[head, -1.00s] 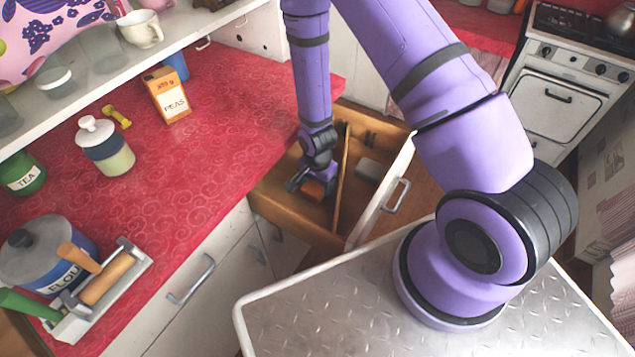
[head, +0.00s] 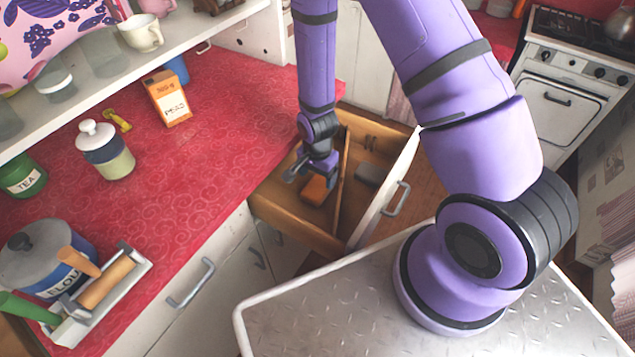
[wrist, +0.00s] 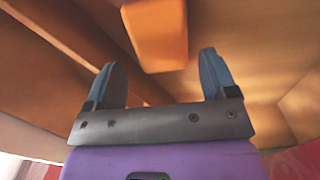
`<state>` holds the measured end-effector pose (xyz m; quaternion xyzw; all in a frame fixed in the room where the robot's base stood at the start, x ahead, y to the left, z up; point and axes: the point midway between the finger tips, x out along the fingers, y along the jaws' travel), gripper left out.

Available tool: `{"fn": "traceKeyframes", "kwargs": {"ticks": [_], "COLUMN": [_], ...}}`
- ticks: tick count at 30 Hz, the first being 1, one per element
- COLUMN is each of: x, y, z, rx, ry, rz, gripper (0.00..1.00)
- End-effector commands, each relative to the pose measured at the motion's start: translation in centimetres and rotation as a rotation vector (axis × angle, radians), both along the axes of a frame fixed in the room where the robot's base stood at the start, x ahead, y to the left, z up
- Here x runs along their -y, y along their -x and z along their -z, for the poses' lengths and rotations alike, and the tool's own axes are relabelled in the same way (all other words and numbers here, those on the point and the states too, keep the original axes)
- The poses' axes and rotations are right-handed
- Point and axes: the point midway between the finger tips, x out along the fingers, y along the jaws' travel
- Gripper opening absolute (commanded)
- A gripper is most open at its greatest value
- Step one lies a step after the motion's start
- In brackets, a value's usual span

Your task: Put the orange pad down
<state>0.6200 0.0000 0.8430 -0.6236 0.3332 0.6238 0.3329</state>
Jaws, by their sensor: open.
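The orange pad (head: 316,190) lies on the floor of the open wooden drawer (head: 298,230), in the compartment left of the divider. In the wrist view the orange pad (wrist: 157,34) is a plain block just beyond the fingertips and apart from them. My gripper (head: 309,178) is inside the drawer's outline, above the pad. In the wrist view my gripper (wrist: 166,72) has its two fingers spread wide with nothing between them.
A metal plate top (head: 330,315) is in front.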

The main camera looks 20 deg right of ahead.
Motion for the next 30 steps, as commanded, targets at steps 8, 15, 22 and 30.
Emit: {"fn": "traceKeyframes", "kwargs": {"ticks": [8, 15, 22, 30], "x": [0.0, 0.0, 0.0, 0.4], "y": [0.0, 0.0, 0.0, -0.9], "z": [-4.2, -6.2, -6.7, -11.6], "rx": [0.003, 0.001, 0.001, 0.047], "ry": [-0.001, 0.000, -0.001, -0.011], "rz": [0.000, 0.001, 0.000, -0.079], "gripper": [0.79, 0.79, 0.79, 0.79]}}
